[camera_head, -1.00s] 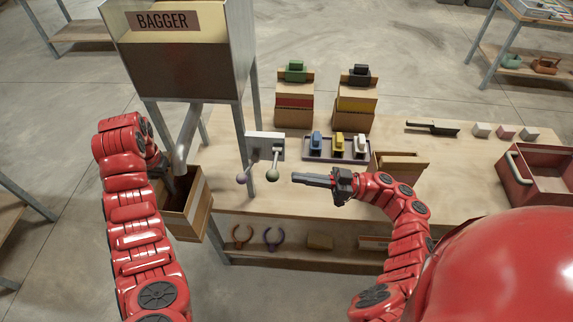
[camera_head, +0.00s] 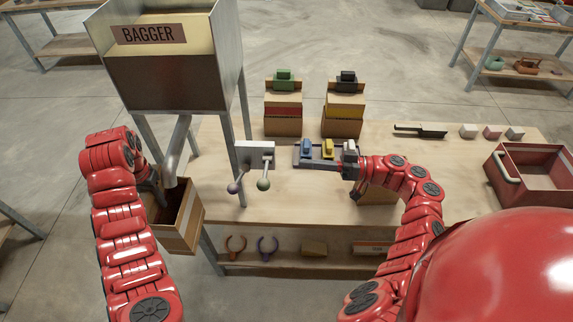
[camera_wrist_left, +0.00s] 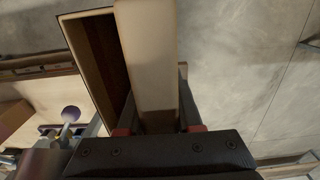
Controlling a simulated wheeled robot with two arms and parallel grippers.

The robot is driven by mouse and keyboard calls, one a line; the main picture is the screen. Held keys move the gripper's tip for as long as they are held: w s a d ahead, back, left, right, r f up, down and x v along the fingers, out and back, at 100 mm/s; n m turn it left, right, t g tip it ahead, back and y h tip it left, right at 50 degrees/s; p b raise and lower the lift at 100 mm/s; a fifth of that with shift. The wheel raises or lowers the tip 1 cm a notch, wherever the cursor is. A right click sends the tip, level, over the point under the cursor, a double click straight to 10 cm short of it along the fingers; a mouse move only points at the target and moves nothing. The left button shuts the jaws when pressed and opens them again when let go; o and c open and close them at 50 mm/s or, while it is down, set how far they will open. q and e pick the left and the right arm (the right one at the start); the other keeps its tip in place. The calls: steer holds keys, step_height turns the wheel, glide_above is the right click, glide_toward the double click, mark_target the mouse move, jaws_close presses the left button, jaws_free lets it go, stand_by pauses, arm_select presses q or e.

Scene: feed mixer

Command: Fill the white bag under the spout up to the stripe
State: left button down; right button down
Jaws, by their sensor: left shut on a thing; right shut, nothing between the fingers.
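My left gripper (camera_head: 152,182) is shut on the bag's left rim. In the left wrist view, the pale bag wall (camera_wrist_left: 148,60) stands between the fingers, beside the dark opening. My right gripper (camera_head: 318,163) is shut and empty, by the tray's front edge.
The tray (camera_head: 297,150) carries blue, yellow and white blocks. Two filled boxes (camera_head: 283,125) (camera_head: 342,127) stand behind it. Another brown box (camera_head: 378,192) is partly hidden by my right arm. A red crate (camera_head: 535,185) stands far right. The table front by the levers is clear.

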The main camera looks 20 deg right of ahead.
mark_target(265, 172)
steer(key=w+a+f, duration=0.1)
steer(key=a+f, duration=0.1)
steer(key=a, duration=0.6)
steer(key=shift+w+a+f, duration=0.15)
steer(key=shift+w+f, duration=0.2)
steer(key=shift+f, duration=0.05)
steer(key=shift+f, duration=0.15)
